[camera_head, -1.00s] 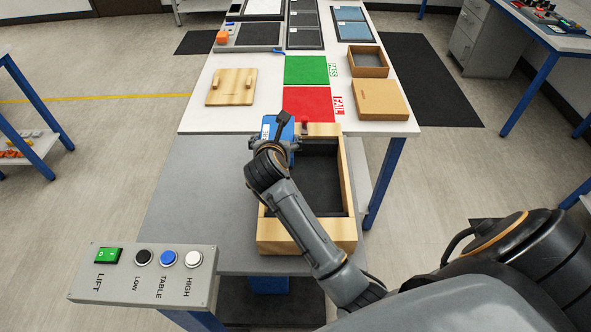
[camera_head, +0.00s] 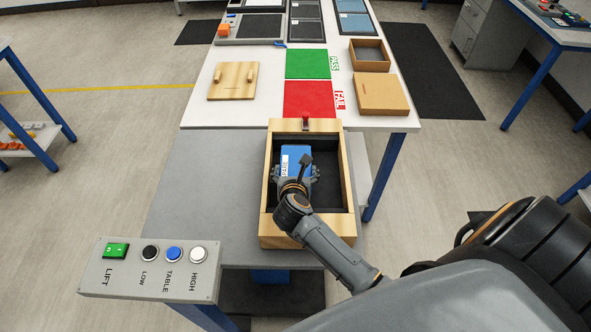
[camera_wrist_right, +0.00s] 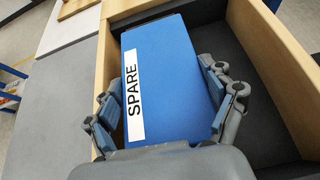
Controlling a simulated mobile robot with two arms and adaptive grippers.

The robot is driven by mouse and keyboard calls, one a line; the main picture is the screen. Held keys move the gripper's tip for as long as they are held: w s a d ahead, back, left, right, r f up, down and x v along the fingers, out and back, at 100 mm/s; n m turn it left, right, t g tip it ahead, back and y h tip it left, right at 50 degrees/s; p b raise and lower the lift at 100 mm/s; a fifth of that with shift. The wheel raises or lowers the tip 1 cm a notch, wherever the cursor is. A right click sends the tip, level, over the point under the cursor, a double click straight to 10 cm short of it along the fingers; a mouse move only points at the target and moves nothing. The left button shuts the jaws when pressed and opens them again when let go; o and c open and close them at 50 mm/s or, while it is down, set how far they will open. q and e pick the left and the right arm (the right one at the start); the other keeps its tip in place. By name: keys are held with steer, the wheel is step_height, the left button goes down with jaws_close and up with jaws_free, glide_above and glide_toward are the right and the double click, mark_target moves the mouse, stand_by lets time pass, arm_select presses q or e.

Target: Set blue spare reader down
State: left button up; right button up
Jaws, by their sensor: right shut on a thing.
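The blue spare reader (camera_head: 295,158) is a blue box with a white SPARE label. It also shows in the right wrist view (camera_wrist_right: 180,75). My right gripper (camera_head: 297,176) is shut on its two sides; the fingers also show in the right wrist view (camera_wrist_right: 168,100). The reader is over or inside the wooden box (camera_head: 268,185), within its walls and towards its far left part. I cannot tell whether it touches the dark floor (camera_head: 331,187). My left gripper is not in view.
The wooden box stands on a grey lift table (camera_head: 210,185) with a button panel (camera_head: 150,270) in front. Beyond it, a white table holds a red FAIL mat (camera_head: 308,98), a green PASS mat (camera_head: 306,64), a wooden lid (camera_head: 233,80) and a cardboard box (camera_head: 382,94).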

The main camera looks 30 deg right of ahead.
steer(key=shift+f+b, duration=0.45)
steer(key=shift+f, duration=0.1)
steer(key=o, duration=1.4)
steer(key=shift+o, duration=0.2)
steer(key=shift+r, duration=0.2)
steer(key=shift+r+p, duration=0.5)
steer(key=shift+p, duration=0.05)
steer(key=shift+b+v, duration=0.95)
steer(key=shift+v, duration=5.05)
